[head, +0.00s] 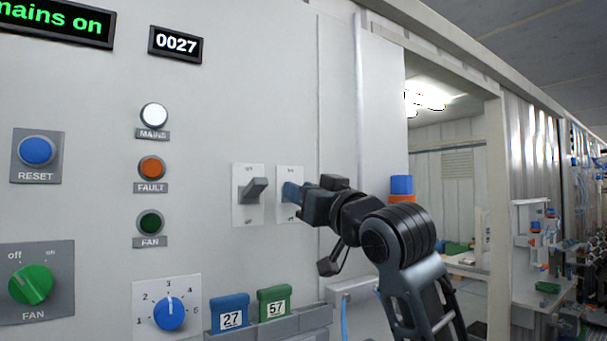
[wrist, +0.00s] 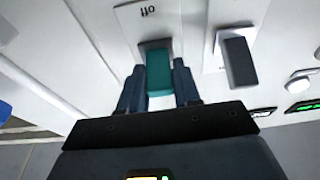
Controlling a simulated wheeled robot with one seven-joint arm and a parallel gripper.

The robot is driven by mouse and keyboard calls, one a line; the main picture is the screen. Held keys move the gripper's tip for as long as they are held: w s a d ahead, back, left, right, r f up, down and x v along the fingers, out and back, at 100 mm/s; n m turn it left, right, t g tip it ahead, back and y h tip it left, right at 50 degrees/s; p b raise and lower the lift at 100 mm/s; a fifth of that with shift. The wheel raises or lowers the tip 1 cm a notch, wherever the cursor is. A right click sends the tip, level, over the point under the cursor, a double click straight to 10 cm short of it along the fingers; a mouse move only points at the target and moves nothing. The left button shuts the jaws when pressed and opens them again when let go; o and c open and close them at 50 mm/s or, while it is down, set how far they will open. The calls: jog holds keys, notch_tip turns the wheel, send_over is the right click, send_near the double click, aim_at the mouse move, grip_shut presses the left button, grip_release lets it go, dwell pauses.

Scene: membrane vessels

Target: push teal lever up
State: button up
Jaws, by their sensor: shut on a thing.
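The teal lever (wrist: 159,72) stands out from its white plate between my gripper's two fingers in the wrist view. My gripper (wrist: 159,88) is shut on the lever, with one blue-grey finger on each side. In the head view my gripper (head: 296,193) reaches the right-hand switch plate (head: 284,214) from the right and hides the lever. The word "off" shows on the plate in the wrist view, which looks turned over. I cannot tell the lever's exact tilt.
A grey lever (head: 254,188) on its own plate is close on the left. Indicator lamps, a blue dial (head: 169,314) and a green fan knob (head: 30,284) are further left. A doorway opens on the right.

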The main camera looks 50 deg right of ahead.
jog(key=shift+w+r+g+y, duration=0.1)
jog(key=shift+r+g+y, duration=0.3)
jog(key=shift+g, duration=0.5)
jog(key=shift+w+r+g+y, duration=0.15)
jog(key=shift+r+g, duration=0.3)
jog(key=shift+g, duration=0.45)
jog(key=o, duration=1)
jog(key=shift+d, duration=0.1)
jog(key=shift+c, duration=0.2)
jog(key=b+v, duration=0.1)
jog(key=v, duration=0.6)
jog(key=shift+s, duration=0.4)
